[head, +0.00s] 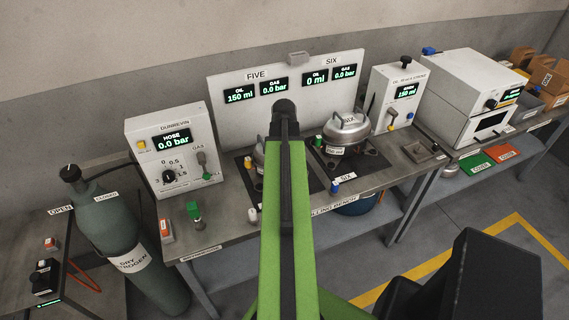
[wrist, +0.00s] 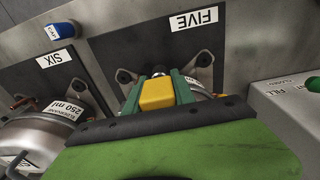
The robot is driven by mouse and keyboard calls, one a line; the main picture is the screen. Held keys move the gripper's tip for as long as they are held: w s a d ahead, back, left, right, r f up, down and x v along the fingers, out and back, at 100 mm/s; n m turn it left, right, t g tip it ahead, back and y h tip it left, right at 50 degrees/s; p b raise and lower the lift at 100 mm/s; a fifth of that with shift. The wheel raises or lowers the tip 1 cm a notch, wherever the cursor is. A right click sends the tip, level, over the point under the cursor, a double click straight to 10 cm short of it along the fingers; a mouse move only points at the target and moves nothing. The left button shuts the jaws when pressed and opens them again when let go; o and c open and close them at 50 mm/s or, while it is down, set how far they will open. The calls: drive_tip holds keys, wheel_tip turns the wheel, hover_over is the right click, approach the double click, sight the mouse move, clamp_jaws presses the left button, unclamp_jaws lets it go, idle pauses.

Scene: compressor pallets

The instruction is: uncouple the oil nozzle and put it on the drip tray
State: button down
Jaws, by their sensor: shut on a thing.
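In the wrist view, my gripper (wrist: 160,88) has its green fingers closed on a yellow block, which I take to be the oil nozzle (wrist: 158,96). A small round metal end shows just beyond it. Compressor five is mostly hidden behind the gripper; in the head view, part of its metal shell (head: 259,156) shows left of my arm. I cannot tell whether the nozzle is still joined to it. In the head view, my arm hides the gripper and nozzle. A shallow dark tray, apparently the drip tray (head: 440,157), lies on the bench right of compressor six (head: 347,130).
The white oil dispenser (head: 397,98) stands behind the tray, and the nitrogen panel (head: 168,150) stands left of station five. A blue cap (head: 335,187), a white cap (head: 252,215) and a green piece (head: 194,211) stand near the bench's front edge.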

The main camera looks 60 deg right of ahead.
drive_tip(key=shift+s+a+r+p, duration=0.1)
drive_tip(key=shift+a+r+p, duration=0.05)
drive_tip(key=shift+r+p, duration=2.65)
drive_tip(key=shift+f, duration=0.1)
